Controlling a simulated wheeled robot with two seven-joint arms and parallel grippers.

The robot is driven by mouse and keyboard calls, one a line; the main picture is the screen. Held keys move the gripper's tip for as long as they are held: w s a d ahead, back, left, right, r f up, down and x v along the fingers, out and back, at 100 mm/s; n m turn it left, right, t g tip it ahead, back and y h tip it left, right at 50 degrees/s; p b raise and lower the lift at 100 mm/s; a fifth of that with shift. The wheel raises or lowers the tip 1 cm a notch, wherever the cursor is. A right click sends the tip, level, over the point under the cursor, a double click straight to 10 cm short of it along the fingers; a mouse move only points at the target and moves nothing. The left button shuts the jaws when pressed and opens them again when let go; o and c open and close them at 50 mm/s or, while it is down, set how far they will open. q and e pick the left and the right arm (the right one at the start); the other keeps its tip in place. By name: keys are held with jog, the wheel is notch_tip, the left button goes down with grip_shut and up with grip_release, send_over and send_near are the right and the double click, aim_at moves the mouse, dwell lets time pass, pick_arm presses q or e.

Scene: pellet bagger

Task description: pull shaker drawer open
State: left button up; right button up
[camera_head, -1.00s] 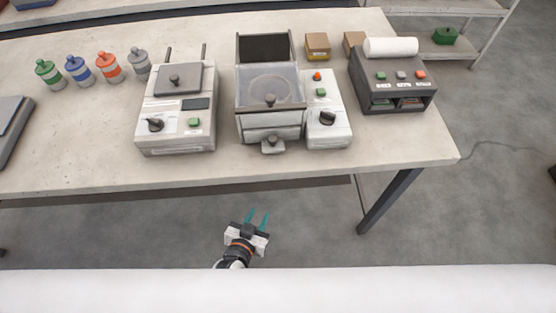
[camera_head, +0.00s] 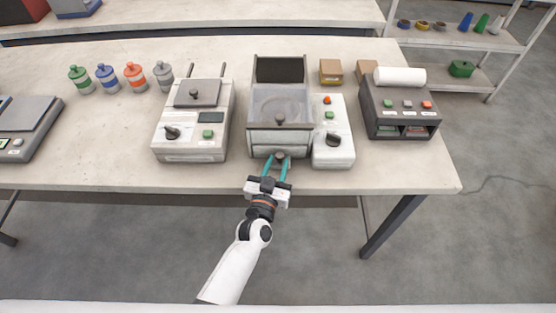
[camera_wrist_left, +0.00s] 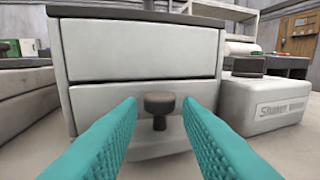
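The shaker (camera_head: 281,108) is a grey-white box with a clear-topped tray and a raised dark lid panel, standing near the table's front edge. Its drawer front (camera_wrist_left: 142,107) is the lower panel and looks closed in the left wrist view. A dark round drawer knob (camera_wrist_left: 159,104) sticks out low on the front. My left gripper (camera_head: 276,160) is open, its teal fingers pointing at the shaker front. In the left wrist view the fingertips (camera_wrist_left: 158,108) stand on either side of the knob, with visible gaps. My right gripper is not in view.
The shaker's control box (camera_head: 333,133) with a black dial stands right beside it. A sealer-like machine (camera_head: 195,122) is to the left and a dark printer-like unit (camera_head: 400,108) to the right. The floor in front of the table is free.

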pick_arm(q)
jog(key=shift+x, duration=0.75)
grip_shut()
jog(key=shift+s, duration=0.1)
